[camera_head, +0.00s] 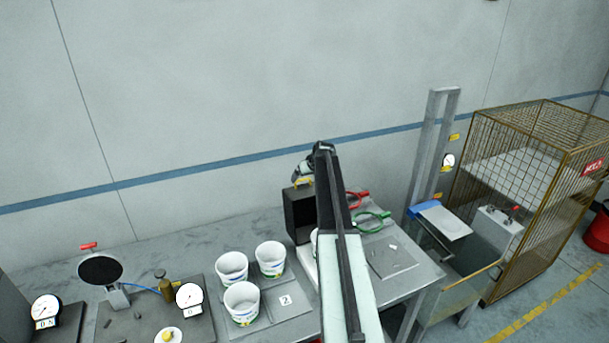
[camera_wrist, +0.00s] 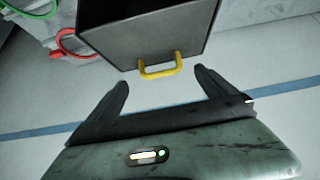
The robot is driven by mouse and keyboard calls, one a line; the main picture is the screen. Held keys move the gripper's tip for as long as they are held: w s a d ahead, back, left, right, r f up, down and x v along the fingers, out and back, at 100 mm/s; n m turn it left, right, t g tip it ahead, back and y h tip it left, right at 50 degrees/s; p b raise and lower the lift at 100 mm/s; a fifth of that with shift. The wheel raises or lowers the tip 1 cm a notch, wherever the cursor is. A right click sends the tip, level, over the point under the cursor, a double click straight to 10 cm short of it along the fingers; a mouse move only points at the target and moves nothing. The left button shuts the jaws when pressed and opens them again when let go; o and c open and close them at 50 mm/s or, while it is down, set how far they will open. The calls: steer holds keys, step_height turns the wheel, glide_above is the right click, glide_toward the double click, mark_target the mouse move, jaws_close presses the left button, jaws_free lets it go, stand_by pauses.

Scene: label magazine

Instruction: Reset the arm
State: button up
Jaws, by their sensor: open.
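A dark box with an open front (camera_head: 300,215) stands on the bench, beside my arm in the head view. It fills the top of the wrist view (camera_wrist: 150,35) and carries a yellow handle (camera_wrist: 160,71). My gripper (camera_wrist: 161,77) is open and empty, its two fingers spread to either side of the handle. In the head view my gripper (camera_head: 300,176) is just above the box's top. I cannot tell the exact gap between fingers and handle. My arm hides the box's right side.
Several white tubs (camera_head: 242,302) stand left of the box. Red (camera_head: 356,199) and green (camera_head: 371,222) ring-handled things lie to its right. A grey post (camera_head: 430,150) and a wire cage (camera_head: 530,185) stand farther right.

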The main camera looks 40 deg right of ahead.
steer(key=p+v, duration=0.1)
steer(key=v, duration=0.2)
steer(key=shift+r, duration=0.1)
